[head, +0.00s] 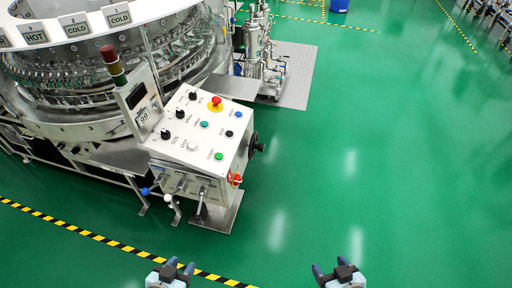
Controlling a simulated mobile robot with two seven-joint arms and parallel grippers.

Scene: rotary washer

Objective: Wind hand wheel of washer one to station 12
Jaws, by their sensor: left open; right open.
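The rotary washer (75,75) stands at the upper left, a large round steel machine with HOT and COLD signs on its rim. Its white control console (200,135) is in front of it. A small black wheel-like part (255,145) sticks out from the console's right side, seen nearly edge-on; it looks like the hand wheel. A small plate (144,117) with dark figures is on the console's left post, too small to read surely. My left gripper (180,267) and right gripper (330,268) are open and empty at the bottom edge, well apart from the console.
A black-and-yellow floor stripe (95,235) crosses the lower left. Steel piping (262,55) stands behind. The green floor to the right is clear.

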